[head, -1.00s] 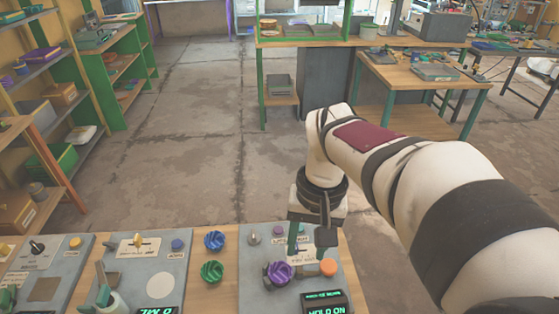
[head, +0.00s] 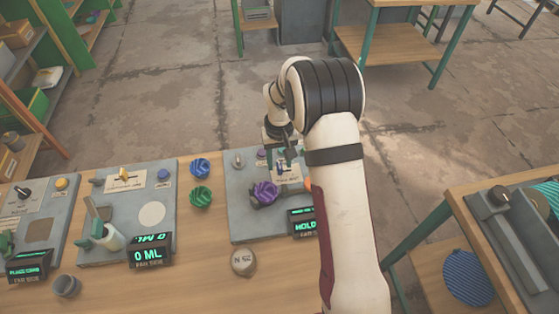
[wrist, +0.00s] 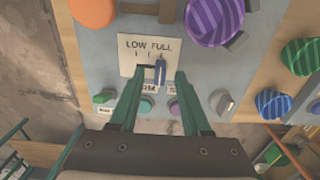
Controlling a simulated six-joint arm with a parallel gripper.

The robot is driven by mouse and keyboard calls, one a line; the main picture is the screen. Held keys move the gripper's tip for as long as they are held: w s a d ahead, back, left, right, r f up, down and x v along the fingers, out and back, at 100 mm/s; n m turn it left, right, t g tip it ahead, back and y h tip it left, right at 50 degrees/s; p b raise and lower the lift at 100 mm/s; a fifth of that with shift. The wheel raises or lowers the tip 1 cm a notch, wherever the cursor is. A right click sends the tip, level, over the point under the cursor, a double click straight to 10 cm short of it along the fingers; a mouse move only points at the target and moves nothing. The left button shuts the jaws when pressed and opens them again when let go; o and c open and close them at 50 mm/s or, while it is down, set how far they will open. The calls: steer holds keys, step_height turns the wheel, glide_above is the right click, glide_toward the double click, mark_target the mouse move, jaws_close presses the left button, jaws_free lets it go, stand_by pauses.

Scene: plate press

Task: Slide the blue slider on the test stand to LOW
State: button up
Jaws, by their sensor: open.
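The test stand (head: 240,225) is a grey panel on the bench, under my arm in the head view. In the wrist view its blue slider (wrist: 160,70) stands at the right end of a short slot, beneath FULL on a cream label plate (wrist: 135,56). LOW is printed to the left. My gripper (wrist: 163,78) is open over the plate, with one green finger on each side of the slider. I cannot tell whether either finger touches it. In the head view my gripper (head: 280,155) is small and partly hidden by my arm.
A purple striped knob (wrist: 214,20) and an orange button (wrist: 92,10) sit beyond the slider plate. A grey selector (wrist: 221,102) and small buttons are nearby. Blue (head: 199,167) and green (head: 200,196) knobs and a round weight (head: 243,262) are on the bench.

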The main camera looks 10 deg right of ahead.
steer(key=shift+f, duration=0.3)
jaws_close()
stand_by(1.3)
